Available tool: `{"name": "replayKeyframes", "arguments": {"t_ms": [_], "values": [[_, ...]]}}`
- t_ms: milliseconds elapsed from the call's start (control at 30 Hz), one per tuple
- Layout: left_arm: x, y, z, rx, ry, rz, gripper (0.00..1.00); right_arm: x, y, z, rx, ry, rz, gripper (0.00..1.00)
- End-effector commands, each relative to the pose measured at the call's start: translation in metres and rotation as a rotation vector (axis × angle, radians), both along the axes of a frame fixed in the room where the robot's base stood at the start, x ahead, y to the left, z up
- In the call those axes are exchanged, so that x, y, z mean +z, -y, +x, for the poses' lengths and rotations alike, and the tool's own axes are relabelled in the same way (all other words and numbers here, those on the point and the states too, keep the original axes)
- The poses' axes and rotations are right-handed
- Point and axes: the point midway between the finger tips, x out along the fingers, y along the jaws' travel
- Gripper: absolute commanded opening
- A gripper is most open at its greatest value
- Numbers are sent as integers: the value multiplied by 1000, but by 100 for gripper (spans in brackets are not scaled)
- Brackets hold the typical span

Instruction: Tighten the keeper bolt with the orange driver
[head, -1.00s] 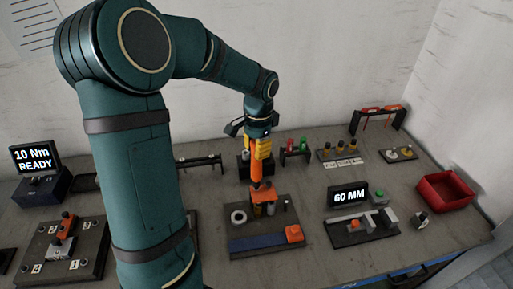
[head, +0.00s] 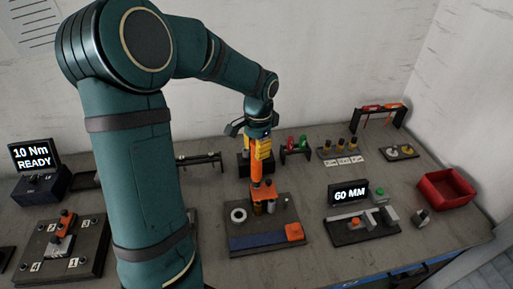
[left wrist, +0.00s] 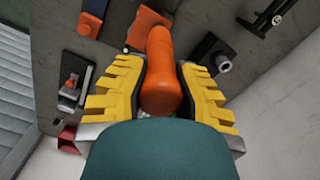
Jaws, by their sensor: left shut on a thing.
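My left gripper (head: 260,158) points down with its yellow fingers shut on the orange driver (head: 262,189). In the left wrist view the driver (left wrist: 163,70) sits between both yellow finger pads. The driver is over the dark parts board (head: 270,247), which carries a pale ring, small cylinders and an orange block. The driver's lower end is among the cylinders, and I cannot tell whether it touches the board. A numbered fixture plate (head: 35,268) with an orange-topped part lies at the left. I cannot make out which part is the keeper bolt. My right gripper is not in view.
A display reading "10 Nm READY" (head: 34,155) stands at the far left. A "60 MM" display (head: 348,193) stands behind a gauge block at right. A red bin (head: 446,189) is at the right edge. Small racks and labelled pegs line the back.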

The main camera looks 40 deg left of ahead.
Motion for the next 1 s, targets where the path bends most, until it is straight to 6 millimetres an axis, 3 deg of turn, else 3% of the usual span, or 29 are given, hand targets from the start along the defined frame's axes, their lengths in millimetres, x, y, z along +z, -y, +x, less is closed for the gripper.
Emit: {"name": "replayKeyframes", "arguments": {"t_ms": [1000], "values": [[-12,0,0,0,-1,-1,0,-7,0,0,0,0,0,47]]}}
